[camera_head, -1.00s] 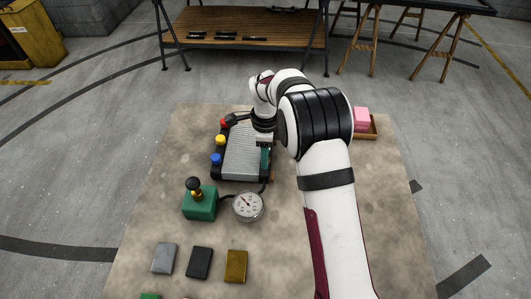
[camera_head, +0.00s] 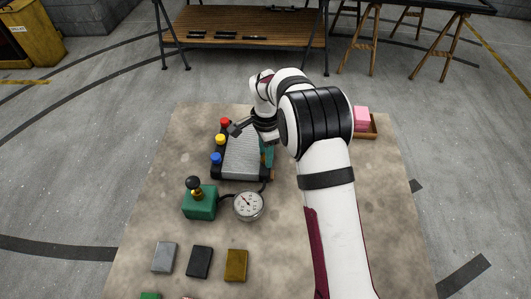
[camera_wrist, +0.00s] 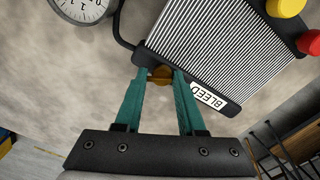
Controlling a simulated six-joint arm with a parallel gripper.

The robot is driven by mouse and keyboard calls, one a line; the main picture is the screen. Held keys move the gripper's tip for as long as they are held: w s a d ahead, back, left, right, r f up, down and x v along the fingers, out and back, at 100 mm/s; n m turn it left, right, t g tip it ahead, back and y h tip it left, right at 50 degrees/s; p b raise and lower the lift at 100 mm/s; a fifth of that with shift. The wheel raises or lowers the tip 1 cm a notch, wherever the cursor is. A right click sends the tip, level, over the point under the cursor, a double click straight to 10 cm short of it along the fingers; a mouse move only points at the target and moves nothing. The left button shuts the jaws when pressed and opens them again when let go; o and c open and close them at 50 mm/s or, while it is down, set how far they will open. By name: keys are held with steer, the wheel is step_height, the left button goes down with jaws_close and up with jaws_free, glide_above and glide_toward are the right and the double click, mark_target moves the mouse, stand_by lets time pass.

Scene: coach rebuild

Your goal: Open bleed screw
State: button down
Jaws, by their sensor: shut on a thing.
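The ribbed grey radiator (camera_head: 244,152) lies on the table with a black frame and red, yellow and blue knobs along its left side. In the wrist view the radiator (camera_wrist: 215,45) carries a white BLEED label (camera_wrist: 207,96). Beside the label, at the frame's edge, is the brass bleed screw (camera_wrist: 161,74). My gripper (camera_wrist: 160,72) has its teal fingers shut on the screw, whose sides are partly hidden by the fingertips. In the head view my gripper (camera_head: 268,158) is at the radiator's right edge, and the screw is hidden.
A round gauge (camera_head: 248,206) is joined by a black hose to the radiator, beside a green block (camera_head: 200,204) with a black knob. Grey, black and brass blocks (camera_head: 236,265) lie in front. A wooden tray (camera_head: 368,132) with pink blocks (camera_head: 361,118) stands at the right.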

steer(key=n, duration=0.6)
steer(key=shift+w+a+r, duration=0.1)
steer(key=shift+w+a, duration=0.1)
steer(key=shift+w, duration=0.05)
steer(key=n, duration=0.6)
steer(key=shift+a, duration=0.1)
stand_by(0.4)
steer(key=c, duration=0.8)
jaws_free()
steer(key=shift+o, duration=1)
steer(key=shift+s, duration=0.1)
